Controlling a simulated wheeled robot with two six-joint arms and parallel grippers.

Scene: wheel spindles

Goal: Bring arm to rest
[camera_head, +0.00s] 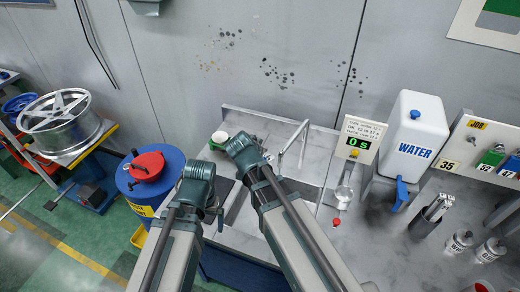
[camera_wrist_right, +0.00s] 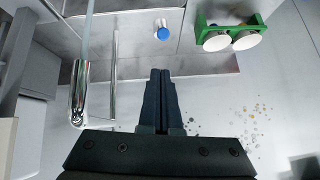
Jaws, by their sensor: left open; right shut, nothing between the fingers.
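Both my arms rise from the bottom of the head view over the sink counter (camera_head: 330,192). My left gripper (camera_head: 214,211) hangs below its wrist, right of the blue drum. It is open and its fingertips are mostly hidden. My right arm reaches farther, to the back of the sink. In the head view its wrist hides the fingers. In the right wrist view my right gripper (camera_wrist_right: 160,73) has its two dark fingers together with nothing between them. It is above the counter, apart from things around it.
A metal faucet (camera_wrist_right: 78,95) stands left of the right fingers. A green rack (camera_wrist_right: 212,24) with two white-topped cylinders is at right. A white water container (camera_head: 413,138) stands at right. A wheel (camera_head: 60,118) lies at left.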

